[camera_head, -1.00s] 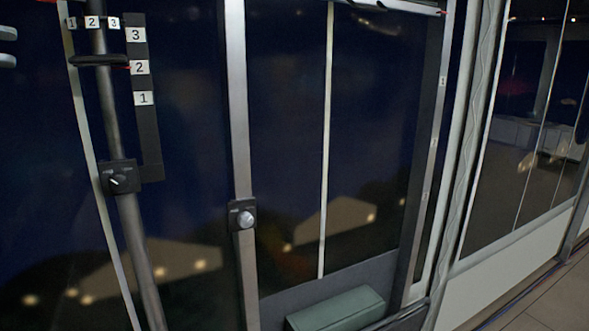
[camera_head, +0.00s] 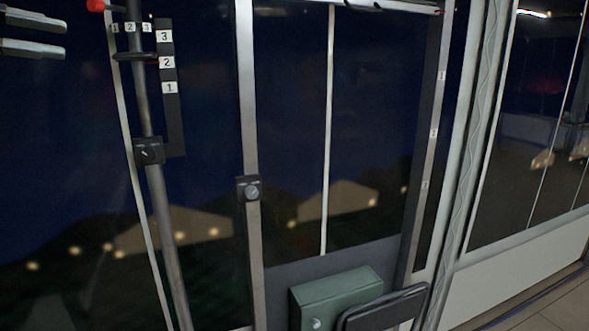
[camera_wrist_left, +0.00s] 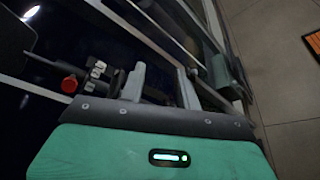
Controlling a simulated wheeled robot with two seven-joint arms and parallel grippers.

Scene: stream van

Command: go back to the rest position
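My left gripper (camera_head: 66,38) is at the upper left of the head view. Its two grey fingers are apart with nothing between them, and they point right. The red knob (camera_head: 95,5) and the pole are to the right of its fingertips. In the left wrist view, the green gripper body and its light fingers (camera_wrist_left: 161,85) show, again with a gap between them. The red knob (camera_wrist_left: 69,84) is left of the fingers there. My right gripper is in neither view.
A dark pole with a black knob box (camera_head: 149,151) stands beside a numbered strip (camera_head: 170,100). A metal post carries another knob (camera_head: 249,189). A green box (camera_head: 330,292) and a dark pad (camera_head: 385,308) are low in front. Tiled floor (camera_head: 560,310) is clear at right.

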